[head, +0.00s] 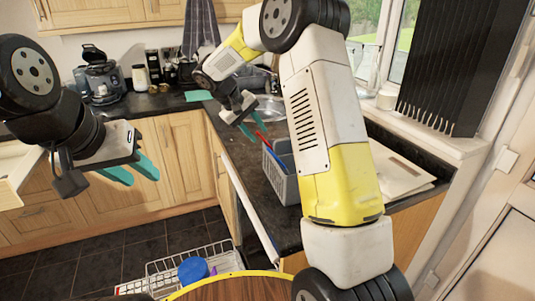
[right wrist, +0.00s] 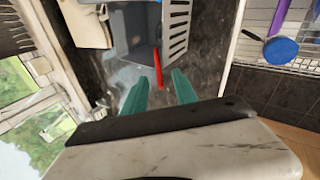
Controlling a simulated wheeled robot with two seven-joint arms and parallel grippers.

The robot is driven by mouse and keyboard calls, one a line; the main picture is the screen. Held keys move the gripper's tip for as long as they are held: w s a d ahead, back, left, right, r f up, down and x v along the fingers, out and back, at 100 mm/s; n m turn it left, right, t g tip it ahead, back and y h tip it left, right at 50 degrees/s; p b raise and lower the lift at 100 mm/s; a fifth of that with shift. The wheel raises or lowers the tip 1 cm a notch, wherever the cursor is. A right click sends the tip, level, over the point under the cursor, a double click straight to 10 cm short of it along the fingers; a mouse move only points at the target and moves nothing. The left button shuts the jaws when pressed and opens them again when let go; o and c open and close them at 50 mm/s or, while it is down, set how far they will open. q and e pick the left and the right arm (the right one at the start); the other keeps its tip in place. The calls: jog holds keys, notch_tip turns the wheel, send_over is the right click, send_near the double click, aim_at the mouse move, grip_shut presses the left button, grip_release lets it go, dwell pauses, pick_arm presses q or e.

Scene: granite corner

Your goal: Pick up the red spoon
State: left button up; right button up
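In the right wrist view the red spoon (right wrist: 158,70) shows beyond and between my fingertips, beside the caddy's slotted wall (right wrist: 176,30). My right gripper (head: 248,128) is open and empty, just above and to the left of the spoon; its two teal fingers also show in the right wrist view (right wrist: 160,85). My left gripper (head: 144,180) is open and empty, far left, in front of the cabinets.
A blue utensil (head: 272,160) stands in the caddy by the spoon. The sink (head: 270,107) lies behind, and a pale board (head: 398,172) lies to the right. A coffee maker (head: 100,77) stands at the back left.

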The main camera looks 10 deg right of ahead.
jog(key=shift+x, duration=0.85)
grip_shut()
dwell(0.8)
